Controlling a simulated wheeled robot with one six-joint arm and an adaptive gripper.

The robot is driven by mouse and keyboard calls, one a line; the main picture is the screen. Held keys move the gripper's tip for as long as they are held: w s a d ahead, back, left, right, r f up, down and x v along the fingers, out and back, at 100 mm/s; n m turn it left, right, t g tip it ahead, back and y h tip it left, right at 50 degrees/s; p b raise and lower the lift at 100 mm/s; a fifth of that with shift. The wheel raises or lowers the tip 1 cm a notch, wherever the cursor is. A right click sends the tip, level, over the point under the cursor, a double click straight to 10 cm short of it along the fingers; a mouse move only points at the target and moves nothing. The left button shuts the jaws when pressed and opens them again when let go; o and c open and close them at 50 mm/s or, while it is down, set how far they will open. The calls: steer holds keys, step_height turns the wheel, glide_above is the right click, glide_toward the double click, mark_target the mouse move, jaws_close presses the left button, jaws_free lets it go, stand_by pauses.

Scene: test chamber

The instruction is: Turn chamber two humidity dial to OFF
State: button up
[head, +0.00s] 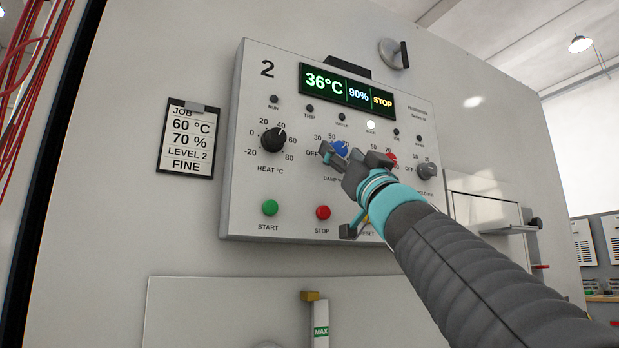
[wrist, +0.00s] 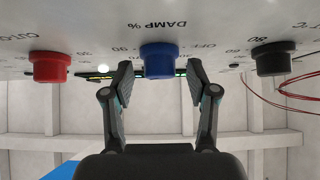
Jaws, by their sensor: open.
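The blue humidity dial (head: 340,148), marked DAMP %, is on the front of the panel (head: 285,190) numbered 2. OFF is printed to its left in the head view. The blue dial (wrist: 158,60) is also central in the wrist view, where the lettering is upside down. My gripper (wrist: 160,68) is open, with one finger on each side of the dial and visible gaps to it. In the head view my gripper (head: 338,158) partly covers the dial's lower right and its scale. I cannot tell its pointer setting.
The display (head: 346,91) reads 36°C, 90% and STOP. A black heat dial (head: 273,139) is left, a red dial (head: 391,159) and grey dial (head: 426,171) right. Green (head: 270,208) and red (head: 323,212) buttons sit below. A job card (head: 187,140) hangs left.

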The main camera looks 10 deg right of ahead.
steer(key=shift+w+r, duration=0.25)
steer(key=c, duration=1)
steer(key=shift+o, duration=0.2)
steer(key=shift+n+y+p, duration=0.3)
steer(key=shift+n+y, duration=0.1)
